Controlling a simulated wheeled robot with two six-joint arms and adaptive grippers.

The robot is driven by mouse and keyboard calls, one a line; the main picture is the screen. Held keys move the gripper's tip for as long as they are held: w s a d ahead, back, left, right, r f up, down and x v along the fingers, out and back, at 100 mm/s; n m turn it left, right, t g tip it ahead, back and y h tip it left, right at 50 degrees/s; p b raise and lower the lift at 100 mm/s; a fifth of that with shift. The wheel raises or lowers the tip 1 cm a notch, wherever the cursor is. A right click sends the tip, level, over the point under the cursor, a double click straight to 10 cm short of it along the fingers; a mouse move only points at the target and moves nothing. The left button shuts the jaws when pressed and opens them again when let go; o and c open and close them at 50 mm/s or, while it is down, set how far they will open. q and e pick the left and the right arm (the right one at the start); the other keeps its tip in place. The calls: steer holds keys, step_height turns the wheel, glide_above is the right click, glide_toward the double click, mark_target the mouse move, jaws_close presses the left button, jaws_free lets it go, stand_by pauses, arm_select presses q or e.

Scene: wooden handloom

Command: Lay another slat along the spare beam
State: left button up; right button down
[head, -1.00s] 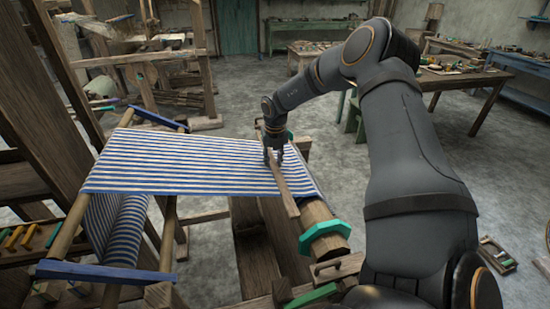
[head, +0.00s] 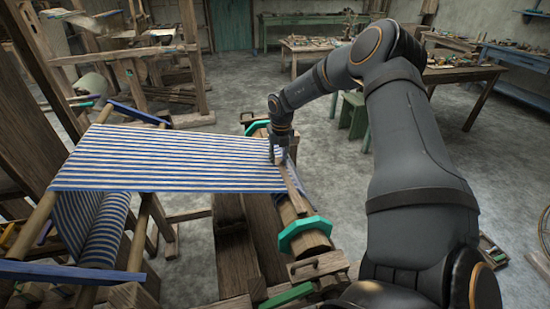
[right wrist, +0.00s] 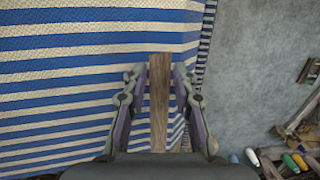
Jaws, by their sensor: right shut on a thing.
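My right gripper (head: 279,157) is shut on a narrow wooden slat (head: 293,194). The slat points along the spare beam (head: 289,217), over the edge of the blue-and-white striped cloth (head: 170,160). In the right wrist view the slat (right wrist: 159,110) stands lengthwise between the two fingers, with the cloth (right wrist: 70,90) beneath. The beam is a round wooden roller with a green octagonal flange (head: 305,235) at its near end and another (head: 257,128) at its far end. I cannot tell whether the slat touches the cloth or beam. My left gripper is not in view.
The cloth runs left to the loom's blue-ended frame (head: 75,272). A wooden block with a handle (head: 318,266) is by the beam's near end. Worktables (head: 462,80) stand behind. Open grey floor (head: 225,140) lies beyond the beam.

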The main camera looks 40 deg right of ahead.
steer(key=shift+d, duration=0.15)
steer(key=c, duration=1)
jaws_free()
steer(key=r, duration=0.5)
steer(key=s+r, duration=0.1)
steer(key=r, duration=0.1)
steer(key=shift+a+r, duration=0.2)
steer(key=shift+a, duration=0.15)
